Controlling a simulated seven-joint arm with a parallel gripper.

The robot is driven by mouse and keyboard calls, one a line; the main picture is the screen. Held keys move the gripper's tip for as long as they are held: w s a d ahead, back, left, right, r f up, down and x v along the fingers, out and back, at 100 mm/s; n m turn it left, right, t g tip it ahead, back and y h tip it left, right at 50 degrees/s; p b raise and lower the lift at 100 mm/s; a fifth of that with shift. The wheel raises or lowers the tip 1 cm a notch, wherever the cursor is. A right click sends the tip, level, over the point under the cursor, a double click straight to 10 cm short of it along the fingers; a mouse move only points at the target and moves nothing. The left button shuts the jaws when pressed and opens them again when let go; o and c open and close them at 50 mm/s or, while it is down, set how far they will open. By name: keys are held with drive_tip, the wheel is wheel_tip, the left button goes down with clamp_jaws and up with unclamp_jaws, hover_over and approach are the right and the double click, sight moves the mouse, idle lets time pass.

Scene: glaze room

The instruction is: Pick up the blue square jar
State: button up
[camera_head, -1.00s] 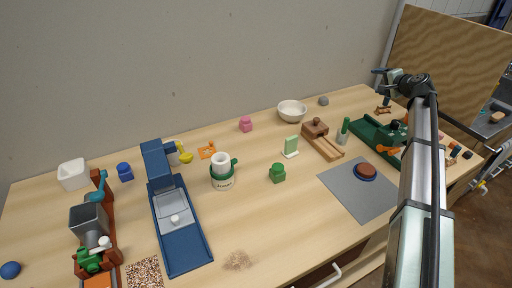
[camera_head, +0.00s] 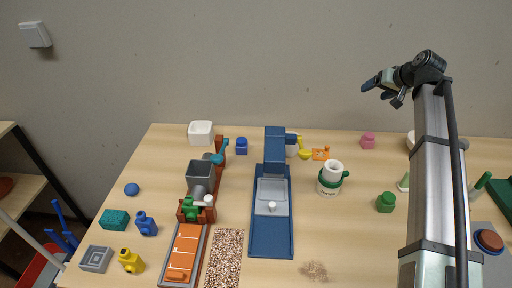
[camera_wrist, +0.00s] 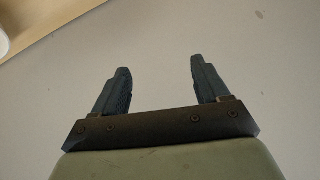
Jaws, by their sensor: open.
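The blue square jar (camera_head: 242,146) stands at the back of the table in the head view, between the white square bowl and the tall blue device. It has a small knob-like top and stands apart from its neighbours. My gripper (camera_head: 383,93) is high above the back right of the table, well to the right of the jar. In the wrist view my gripper (camera_wrist: 160,68) has its two dark fingers spread, with nothing between them but wall behind. The jar does not show in the wrist view.
A white square bowl (camera_head: 201,132) stands left of the jar. A grinder-like machine (camera_head: 200,180) is in front of it. The blue device (camera_head: 272,205) stands to its right. A white mug (camera_head: 331,178), green jar (camera_head: 385,202) and pink jar (camera_head: 368,141) lie between it and my arm.

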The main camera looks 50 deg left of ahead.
drive_tip(key=s+a+r+n+g+h, duration=0.2)
drive_tip(key=s+a+n, duration=0.4)
drive_tip(key=s+a, duration=0.95)
drive_tip(key=n+g+h, duration=0.1)
drive_tip(key=n+h, duration=0.5)
drive_tip(key=n, duration=0.7)
hover_over(241, 140)
wheel_tip(241, 140, down, 7)
wheel_tip(241, 140, down, 13)
drive_tip(key=shift+r, duration=0.1)
drive_tip(key=c, duration=1.3)
